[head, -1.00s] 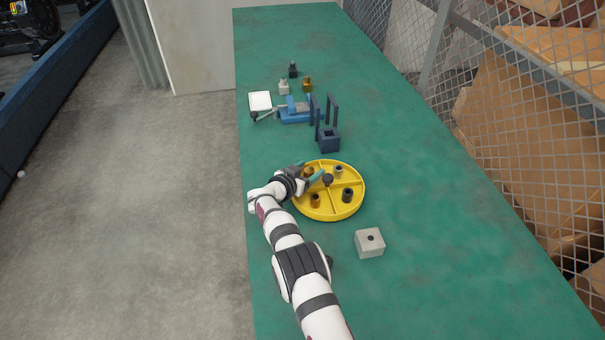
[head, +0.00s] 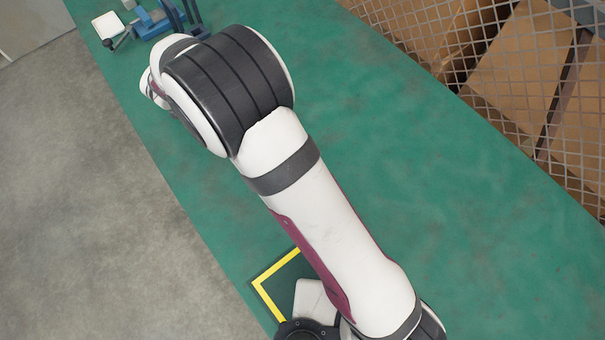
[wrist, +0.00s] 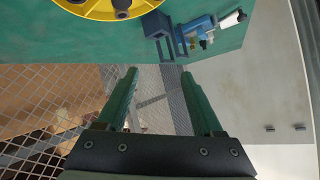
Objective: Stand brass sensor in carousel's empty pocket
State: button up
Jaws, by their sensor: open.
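The yellow carousel (wrist: 145,8) is cut off by the top edge of the wrist view; a few dark round parts stand in it, and its empty pocket cannot be made out. A small brass-coloured piece (wrist: 204,43) shows by the blue vise in the wrist view; it is too small to tell whether it is the brass sensor. My gripper (wrist: 160,75) is open and empty in the wrist view, its two green fingers apart and clear of everything. In the head view my arm hides the carousel, and the gripper is out of sight.
The blue vise (head: 152,24) and a white plate (head: 107,25) are at the far left of the green bench (head: 420,200). A dark blue block with posts (wrist: 156,24) stands between vise and carousel. Wire mesh (head: 490,70) with cartons behind it borders the bench. A yellow corner line (head: 262,287) marks the near bench.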

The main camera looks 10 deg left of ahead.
jog(key=s+d+r+g+y, duration=0.1)
jog(key=s+d+r+g, duration=0.2)
jog(key=d, duration=0.5)
jog(key=s+d+r+g, duration=0.1)
jog(key=s+d+r, duration=0.2)
jog(key=d+r, duration=0.35)
jog(key=s+d+f+m+g+h, duration=0.1)
jog(key=s+d+f+m+g, duration=0.1)
jog(key=s+d, duration=0.9)
jog(key=s+d+f+m+g+h, duration=0.2)
jog(key=s+d+g, duration=0.3)
jog(key=s+d, duration=0.7)
jog(key=s+f+m, duration=0.1)
jog(key=s, duration=0.4)
jog(key=shift+f+m+h, duration=0.25)
jog(key=shift+m+h, duration=0.05)
